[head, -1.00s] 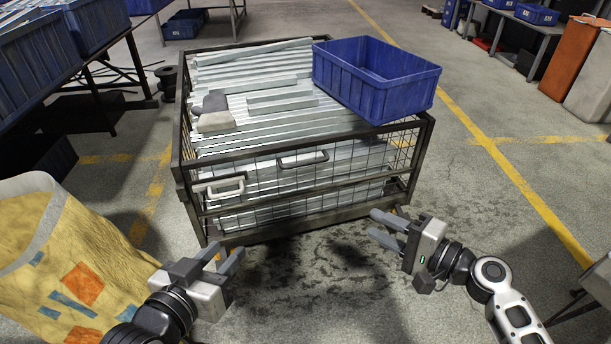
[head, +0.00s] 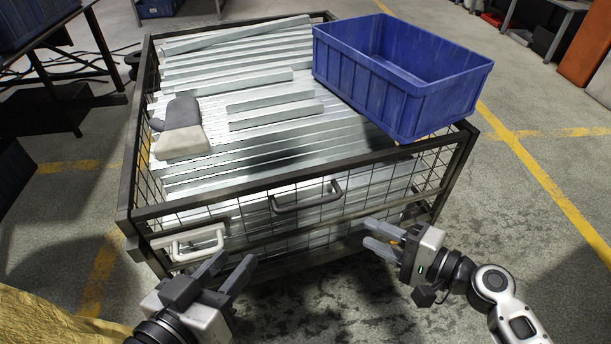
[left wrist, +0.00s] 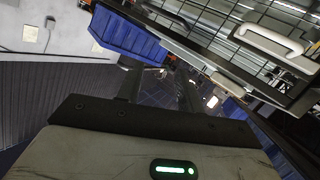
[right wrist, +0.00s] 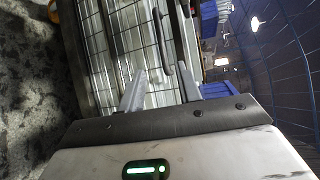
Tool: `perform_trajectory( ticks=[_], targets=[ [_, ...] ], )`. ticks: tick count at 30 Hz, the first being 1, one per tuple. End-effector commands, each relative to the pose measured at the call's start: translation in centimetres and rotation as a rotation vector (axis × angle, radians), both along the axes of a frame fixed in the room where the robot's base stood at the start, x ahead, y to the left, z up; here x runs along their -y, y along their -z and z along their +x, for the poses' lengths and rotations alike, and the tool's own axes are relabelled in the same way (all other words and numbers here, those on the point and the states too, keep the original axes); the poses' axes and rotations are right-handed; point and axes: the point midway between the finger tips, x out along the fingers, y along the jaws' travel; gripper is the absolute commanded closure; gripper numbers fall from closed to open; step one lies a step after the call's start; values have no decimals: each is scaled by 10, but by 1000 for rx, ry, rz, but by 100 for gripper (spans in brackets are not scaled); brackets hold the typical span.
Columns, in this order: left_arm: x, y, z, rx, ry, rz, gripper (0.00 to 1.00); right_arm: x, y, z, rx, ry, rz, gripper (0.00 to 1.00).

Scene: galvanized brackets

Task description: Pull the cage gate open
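The wire cage (head: 128,185) has a dark frame and is filled with galvanized brackets (head: 240,150). Its front mesh gate (head: 350,215) looks shut. A pale latch handle (head: 197,243) sits at the gate's left end; a pale handle also shows in the left wrist view (left wrist: 265,42). A dark pull handle (head: 306,199) sits mid-gate, near the top rail. My left gripper (head: 222,279) is open and empty, just in front of and below the pale handle. My right gripper (head: 380,237) is open and empty, in front of the gate's right half, apart from the dark handle.
A blue crate (head: 400,80) rests on the brackets at the cage's right corner. Grey and beige gloves (head: 182,128) lie on the brackets at left. A yellow sack (head: 50,325) stands at lower left. The floor right of the cage is clear.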

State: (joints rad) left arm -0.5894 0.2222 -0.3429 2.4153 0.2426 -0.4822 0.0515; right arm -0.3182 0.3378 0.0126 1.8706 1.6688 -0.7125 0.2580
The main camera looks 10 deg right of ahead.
Motion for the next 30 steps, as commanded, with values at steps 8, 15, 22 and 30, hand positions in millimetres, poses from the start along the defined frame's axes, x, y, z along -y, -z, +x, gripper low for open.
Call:
perform_trajectory(
  ticks=[8,15,22,30],
  targets=[
    [1,0,0,2,1,-12,64,-24,6,24,2,-1,2,66],
    [2,0,1,6,2,-38,64,-61,15,61,1,0,4,66],
    [4,-2,1,10,3,-74,64,-93,24,92,1,0,2,66],
    [5,-3,1,10,7,-101,64,-110,28,109,-1,0,1,66]
  ],
)
